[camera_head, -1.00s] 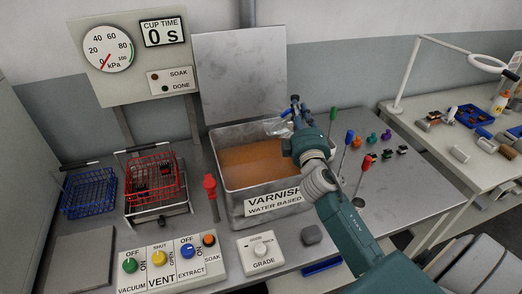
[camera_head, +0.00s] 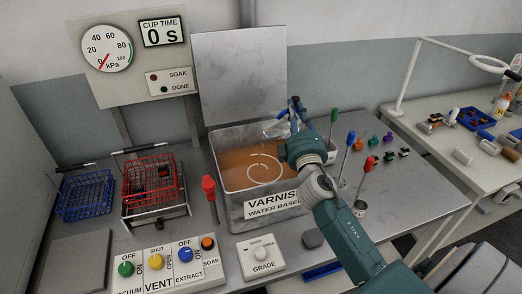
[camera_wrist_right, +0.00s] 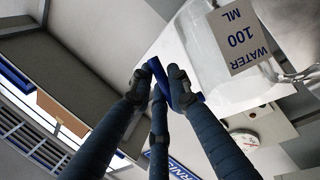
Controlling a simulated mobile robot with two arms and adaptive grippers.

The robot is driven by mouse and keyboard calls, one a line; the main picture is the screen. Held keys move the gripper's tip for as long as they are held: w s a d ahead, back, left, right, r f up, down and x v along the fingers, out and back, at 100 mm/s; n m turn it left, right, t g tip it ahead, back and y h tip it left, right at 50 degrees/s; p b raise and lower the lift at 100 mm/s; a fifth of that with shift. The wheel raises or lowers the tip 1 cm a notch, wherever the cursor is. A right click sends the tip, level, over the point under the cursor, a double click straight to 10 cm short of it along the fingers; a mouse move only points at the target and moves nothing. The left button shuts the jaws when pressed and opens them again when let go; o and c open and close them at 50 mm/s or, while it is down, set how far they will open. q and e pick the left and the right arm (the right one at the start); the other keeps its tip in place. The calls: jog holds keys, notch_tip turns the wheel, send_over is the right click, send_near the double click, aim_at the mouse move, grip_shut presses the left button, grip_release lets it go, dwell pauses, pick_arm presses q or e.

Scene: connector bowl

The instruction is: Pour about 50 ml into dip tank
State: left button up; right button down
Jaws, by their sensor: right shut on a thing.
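The dip tank (camera_head: 234,208) is an open metal bath labelled VARNISH WATER BASED, with orange-brown liquid (camera_head: 235,170) inside. Pale rings show on the liquid's surface. My right gripper (camera_head: 292,110) is over the tank's back right part, shut on the blue handle (camera_wrist_right: 159,74) of a clear jug (camera_head: 275,129). In the right wrist view the jug (camera_wrist_right: 185,45) has a label reading WATER 100 ML and looks tilted. My right arm hides part of the tank's right side. I cannot make out a stream or the jug's water level. My left gripper is not in view.
A red-handled tool (camera_head: 209,188) stands at the tank's left. Red (camera_head: 150,180) and blue (camera_head: 86,193) wire baskets stand further left. Knob panels (camera_head: 165,266) are in front. Tools with green, blue and red handles stand right of my arm. A lidlike metal plate (camera_head: 238,75) rises behind.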

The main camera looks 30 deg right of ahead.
jog(key=shift+d+r, duration=0.1)
jog(key=shift+d, duration=0.2)
jog(key=shift+a+f, duration=0.15)
jog(key=shift+f, duration=0.05)
jog(key=shift+a, duration=0.15)
jog(key=shift+s+a+n+b, duration=0.1)
jog(key=shift+a+n+b, duration=0.3)
jog(key=shift+b, duration=0.3)
jog(key=shift+a+f+t+b, duration=0.1)
jog(key=shift+a+t+b, duration=0.2)
jog(key=shift+b, duration=0.2)
